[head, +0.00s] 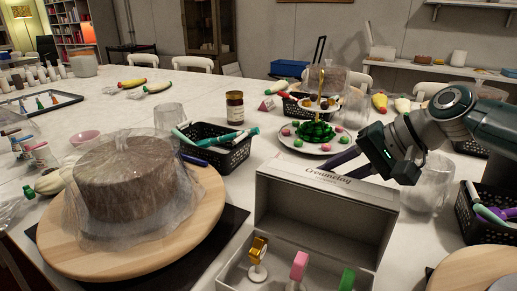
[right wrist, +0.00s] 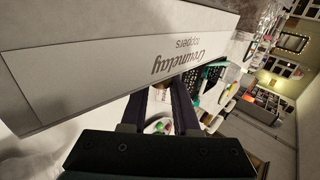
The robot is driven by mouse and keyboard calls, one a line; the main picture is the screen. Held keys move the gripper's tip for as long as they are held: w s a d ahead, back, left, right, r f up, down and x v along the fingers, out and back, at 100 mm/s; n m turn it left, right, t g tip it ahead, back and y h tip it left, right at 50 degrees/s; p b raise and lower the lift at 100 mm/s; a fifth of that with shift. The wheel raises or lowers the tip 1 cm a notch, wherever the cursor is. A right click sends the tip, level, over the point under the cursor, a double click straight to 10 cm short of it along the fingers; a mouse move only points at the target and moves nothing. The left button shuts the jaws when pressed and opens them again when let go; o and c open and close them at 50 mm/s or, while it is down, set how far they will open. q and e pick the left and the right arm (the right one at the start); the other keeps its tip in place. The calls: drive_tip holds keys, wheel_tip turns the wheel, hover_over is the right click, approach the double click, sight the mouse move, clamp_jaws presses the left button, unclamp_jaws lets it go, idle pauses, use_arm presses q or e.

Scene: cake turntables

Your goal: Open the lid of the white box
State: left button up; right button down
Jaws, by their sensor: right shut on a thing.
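The white box (head: 228,279) stands at the front centre of the table in the head view. Its lid (head: 320,222) is raised roughly upright at the back, with its grey inside facing me. Lettering shows on the lid's upper edge. Gold, pink and green toppers (head: 299,265) show inside the box. My right gripper (head: 345,162) is at the lid's upper right edge, shut on the lid; the exact contact is hard to see. In the right wrist view the lettered lid (right wrist: 110,75) lies close beside the fingers (right wrist: 160,103). My left gripper is not in view.
A wrapped cake (head: 125,185) on a wooden turntable (head: 190,225) stands left of the box. Behind the lid are a plate of sweets (head: 312,147), a black basket (head: 225,155) and a jar (head: 235,108). A clear container (head: 428,190) and another basket (head: 485,215) stand right.

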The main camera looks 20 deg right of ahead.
drive_tip(key=shift+f, duration=0.3)
drive_tip(key=c, duration=0.7)
unclamp_jaws()
drive_tip(key=shift+o, duration=0.2)
drive_tip(key=shift+r, duration=0.1)
drive_tip(key=p+v, duration=0.3)
drive_tip(key=v, duration=0.7)
